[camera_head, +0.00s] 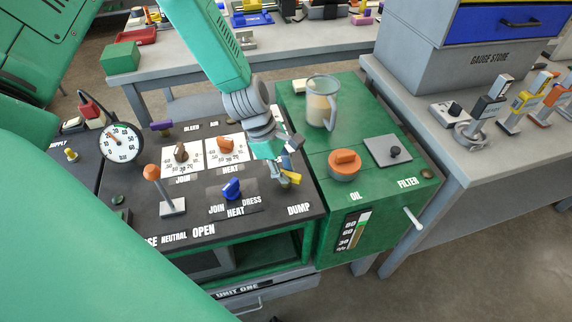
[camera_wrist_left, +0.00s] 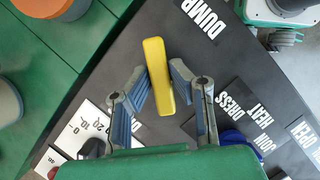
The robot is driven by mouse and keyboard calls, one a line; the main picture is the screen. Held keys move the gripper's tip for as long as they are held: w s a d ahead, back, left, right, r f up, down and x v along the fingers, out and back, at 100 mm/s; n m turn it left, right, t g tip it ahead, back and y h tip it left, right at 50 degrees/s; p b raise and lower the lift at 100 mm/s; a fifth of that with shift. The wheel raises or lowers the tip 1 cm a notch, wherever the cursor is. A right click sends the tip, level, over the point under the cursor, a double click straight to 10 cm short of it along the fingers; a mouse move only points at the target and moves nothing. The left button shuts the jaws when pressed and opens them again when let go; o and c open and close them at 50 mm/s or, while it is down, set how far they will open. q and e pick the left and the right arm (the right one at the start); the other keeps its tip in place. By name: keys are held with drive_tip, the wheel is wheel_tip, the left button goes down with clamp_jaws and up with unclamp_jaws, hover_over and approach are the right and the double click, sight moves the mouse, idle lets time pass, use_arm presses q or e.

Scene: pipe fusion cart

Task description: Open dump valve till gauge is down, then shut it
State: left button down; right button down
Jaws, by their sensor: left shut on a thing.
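The yellow dump valve handle (camera_head: 291,178) is on the right of the black panel, above the DUMP label. In the left wrist view the yellow handle (camera_wrist_left: 158,76) stands between my finger pads. My left gripper (camera_head: 284,172) is shut on it; the wrist partly covers it in the head view. The round white gauge (camera_head: 121,142) is at the panel's left; its small needle is hard to read from here. My right gripper is not in view.
An orange-knobbed lever (camera_head: 152,173), a blue selector knob (camera_head: 231,189) and two dials stand left of the handle. The green oil unit (camera_head: 345,215) with a jug (camera_head: 321,102) adjoins on the right. A grey bench (camera_head: 480,185) stands beyond.

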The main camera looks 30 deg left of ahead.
use_arm(q)
drive_tip(key=m+p, duration=0.1)
drive_tip(key=m, duration=0.1)
drive_tip(key=m+g+p, duration=0.1)
drive_tip(key=m, duration=0.1)
drive_tip(key=shift+w+r+m+g, duration=0.2)
drive_tip(key=shift+m+g, duration=0.1)
drive_tip(key=shift+m, duration=0.1)
drive_tip(key=m+g, duration=0.1)
drive_tip(key=m, duration=0.1)
drive_tip(key=m+g+p, duration=0.1)
drive_tip(key=m, duration=0.2)
drive_tip(key=shift+w+f+y, duration=0.1)
drive_tip(key=shift+y, duration=0.3)
drive_tip(key=shift+m, duration=0.3)
drive_tip(key=c, duration=1.5)
unclamp_jaws()
drive_tip(key=v, duration=1.1)
drive_tip(key=shift+w+a+r, duration=0.15)
drive_tip(key=shift+w+r, duration=0.05)
drive_tip(key=shift+r, duration=0.15)
